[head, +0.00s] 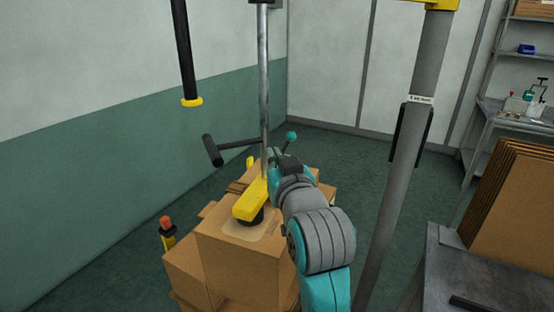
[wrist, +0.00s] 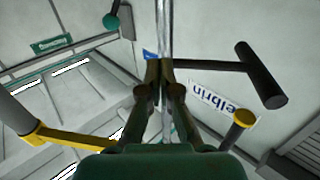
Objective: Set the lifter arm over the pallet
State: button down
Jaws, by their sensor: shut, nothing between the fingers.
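The lifter's metal rod (head: 264,80) hangs down to a yellow head (head: 250,200) with a dark suction cup over a cardboard box (head: 240,255) on the stack. A crossbar with a black grip (head: 212,150) and a teal knob (head: 291,136) joins the rod. The yellow lifter arm (head: 430,4) tops a grey post (head: 415,110) and is mostly cut off; it also shows in the wrist view (wrist: 75,141). The pallet is hidden under boxes. My gripper (wrist: 160,66) is shut and empty, its tips close to the rod; whether they touch, I cannot tell.
A black tube (head: 186,50) with a yellow ring hangs at the left. A post with an orange top (head: 166,222) stands beside the boxes. A grey table (head: 440,270) with upright cardboard sheets (head: 515,205) is at the right. Floor behind the stack is clear.

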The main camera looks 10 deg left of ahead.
jog(key=w+a+h, duration=0.1)
jog(key=w+a, duration=0.1)
jog(key=w+a+m+h, duration=0.1)
jog(key=w, duration=0.2)
jog(key=w+a+m+t+h, duration=0.1)
jog(key=w+a, duration=0.1)
jog(key=w, duration=0.1)
jog(key=shift+a+r, duration=0.1)
jog(key=shift+a, duration=0.2)
jog(key=shift+w+a+r+h, duration=0.15)
jog(key=shift+w+a+h, duration=0.05)
jog(key=shift+w+h, duration=0.1)
